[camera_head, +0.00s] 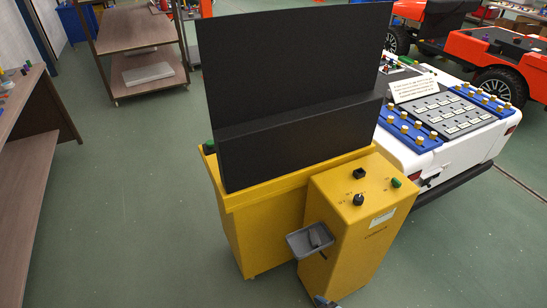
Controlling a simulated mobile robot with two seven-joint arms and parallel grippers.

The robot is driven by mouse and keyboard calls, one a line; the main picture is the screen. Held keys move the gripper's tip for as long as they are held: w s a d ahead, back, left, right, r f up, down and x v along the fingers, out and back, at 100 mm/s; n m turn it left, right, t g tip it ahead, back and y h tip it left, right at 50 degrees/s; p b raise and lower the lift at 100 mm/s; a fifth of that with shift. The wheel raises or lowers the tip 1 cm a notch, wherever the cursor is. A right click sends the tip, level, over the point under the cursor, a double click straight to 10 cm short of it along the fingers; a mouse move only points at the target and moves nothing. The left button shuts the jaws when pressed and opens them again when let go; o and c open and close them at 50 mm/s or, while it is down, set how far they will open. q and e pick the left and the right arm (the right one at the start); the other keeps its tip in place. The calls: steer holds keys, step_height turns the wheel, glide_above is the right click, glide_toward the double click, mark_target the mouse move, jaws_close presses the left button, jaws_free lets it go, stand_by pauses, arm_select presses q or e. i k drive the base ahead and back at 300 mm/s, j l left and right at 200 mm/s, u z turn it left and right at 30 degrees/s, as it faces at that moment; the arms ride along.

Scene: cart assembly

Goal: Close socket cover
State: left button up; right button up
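A yellow cabinet (345,240) stands in the middle, with a black knob, a black square piece and a green button on its top. A small grey square piece (298,244) juts out from its left front side, tilted, with a lighter grey part (315,237) on it. It looks like an open socket cover, but the socket itself cannot be made out. A small grey-blue piece (324,301) shows at the bottom edge, too cut off to identify. I see neither of my grippers clearly.
A large black panel (290,60) rises from the yellow cart (232,215) behind the cabinet. A white vehicle body (405,155) carrying blue trays stands at the right. A wooden workbench (30,160) is at the left. The green floor (140,230) between is clear.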

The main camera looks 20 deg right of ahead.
mark_target(426, 181)
steer(key=k+z, duration=0.1)
steer(key=z, duration=1.75)
steer(key=i+l+u, duration=0.15)
steer(key=u, duration=0.75)
steer(key=i+l+u, duration=0.25)
steer(key=l+u, duration=0.25)
steer(key=l, duration=0.15)
steer(key=i+l+u, duration=0.1)
steer(key=l+u, duration=0.15)
steer(key=i+l, duration=0.1)
steer(key=l, duration=0.6)
steer(key=i+l+u, duration=0.15)
steer(key=l, duration=1.3)
